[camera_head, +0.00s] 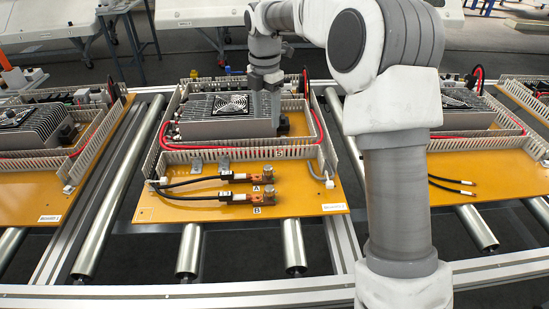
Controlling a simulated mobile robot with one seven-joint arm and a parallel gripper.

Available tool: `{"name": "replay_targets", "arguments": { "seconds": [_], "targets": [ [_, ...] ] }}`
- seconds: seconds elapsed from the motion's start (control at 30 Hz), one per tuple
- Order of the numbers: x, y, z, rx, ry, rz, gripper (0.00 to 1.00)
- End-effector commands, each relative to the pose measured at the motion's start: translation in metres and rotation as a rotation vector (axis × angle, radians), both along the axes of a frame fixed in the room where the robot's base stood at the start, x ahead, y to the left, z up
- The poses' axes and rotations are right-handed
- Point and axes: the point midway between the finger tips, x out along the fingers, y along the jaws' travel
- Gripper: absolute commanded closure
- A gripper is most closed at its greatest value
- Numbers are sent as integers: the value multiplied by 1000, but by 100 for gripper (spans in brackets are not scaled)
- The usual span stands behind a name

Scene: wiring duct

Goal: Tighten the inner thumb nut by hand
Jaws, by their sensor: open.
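An orange panel (165,207) sits on the roller line. On its front part, two black cables end at copper-coloured terminals. The farther terminal (264,174), by label A, and the nearer terminal (265,197), by label B, each carry a small nut-like piece. These are too small to make out in detail. My gripper (265,112) points down over the rear part of the panel, beside the grey finned unit with a fan (222,115). It is open, behind and apart from both terminals. Its fingertips are small and hard to separate from the parts around them.
Slotted wiring duct walls (226,157) and a red cable (321,130) surround the rear part. Similar panels stand at left (30,180) and right (490,185). The orange surface around the terminals is largely clear.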

Motion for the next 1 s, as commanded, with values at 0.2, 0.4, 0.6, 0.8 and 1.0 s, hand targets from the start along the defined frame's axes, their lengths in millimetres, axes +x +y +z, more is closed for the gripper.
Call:
{"name": "replay_targets", "arguments": {
  "seconds": [0.2, 0.4, 0.6, 0.8, 1.0],
  "targets": [
    [8, 4, -19, 6, 17, 72, 36],
    [7, 4, -50, 5, 21, 71, 36],
    [7, 4, -94, 5, 19, 70, 36],
    [6, 4, -138, 4, 20, 70, 36],
    [7, 4, -170, 4, 18, 69, 36]
  ]
}}
